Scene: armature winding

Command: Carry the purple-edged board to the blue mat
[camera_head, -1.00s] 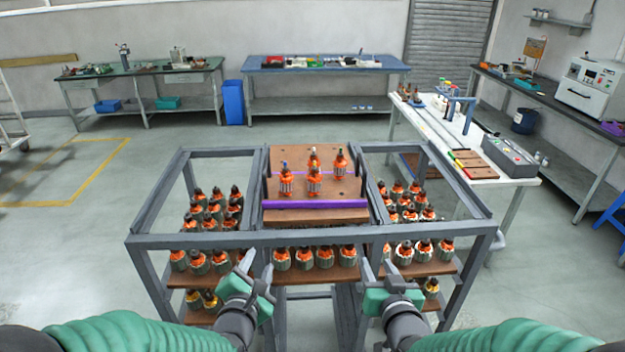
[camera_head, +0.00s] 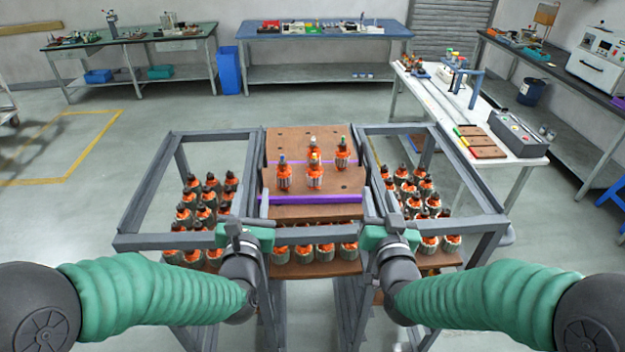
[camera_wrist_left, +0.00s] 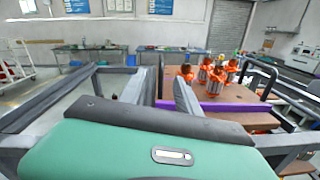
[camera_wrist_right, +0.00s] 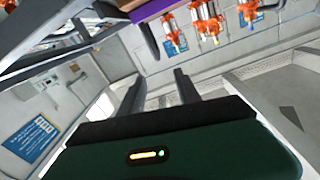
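The purple-edged board (camera_head: 345,184) is a brown board lying on the middle of the grey rack, with a purple strip along its front edge and several orange-wound armatures (camera_head: 314,176) standing on it. Its purple edge also shows in the left wrist view (camera_wrist_left: 235,107) and at the top of the right wrist view (camera_wrist_right: 152,9). My left gripper (camera_head: 248,216) is open and empty near the board's front left corner. My right gripper (camera_head: 381,204) is open and empty near its front right corner. A blue top (camera_head: 290,32) covers the back workbench; I cannot tell whether it is a mat.
The grey rack frame (camera_head: 190,241) surrounds the board, with open bays on both sides. More armatures (camera_head: 205,217) stand on lower shelves left and right. A white table (camera_head: 436,103) stands at the right. The floor (camera_head: 150,118) between rack and back benches is clear.

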